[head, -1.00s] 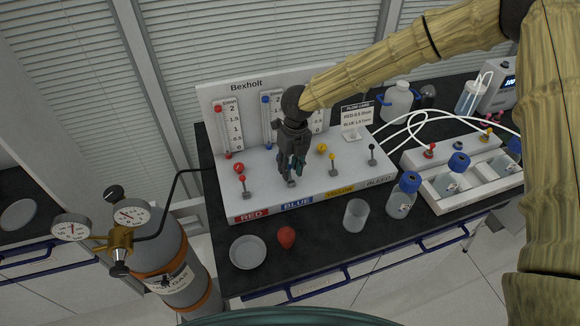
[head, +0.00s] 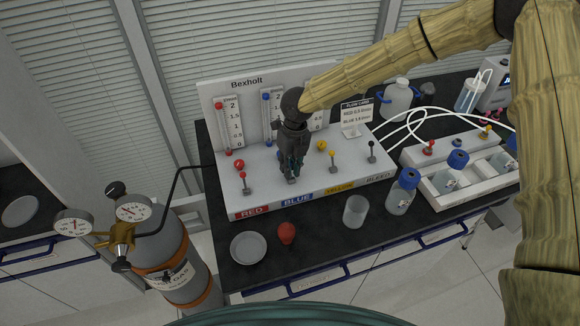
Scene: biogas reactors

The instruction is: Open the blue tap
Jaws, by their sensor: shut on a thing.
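The white Bexholt flow panel (head: 222,196) stands on the black bench, with a row of small taps above colour labels. The BLUE label (head: 297,201) is on its front edge. My gripper (head: 292,176) points down above that label and is shut on the blue tap, which its fingers mostly hide. Only a grey bit of the tap's base shows below the fingertips. The blue flow tube (head: 267,118) stands behind, partly covered by my gripper. The red tap (head: 244,181) is to the left; the yellow tap (head: 333,160) and the black bleed tap (head: 372,150) are to the right.
In front are a dish (head: 248,248), a red bulb (head: 287,233) and a beaker (head: 355,211). Blue-capped bottles (head: 403,192) stand right. A gas cylinder (head: 172,262) with gauges stands left of the bench.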

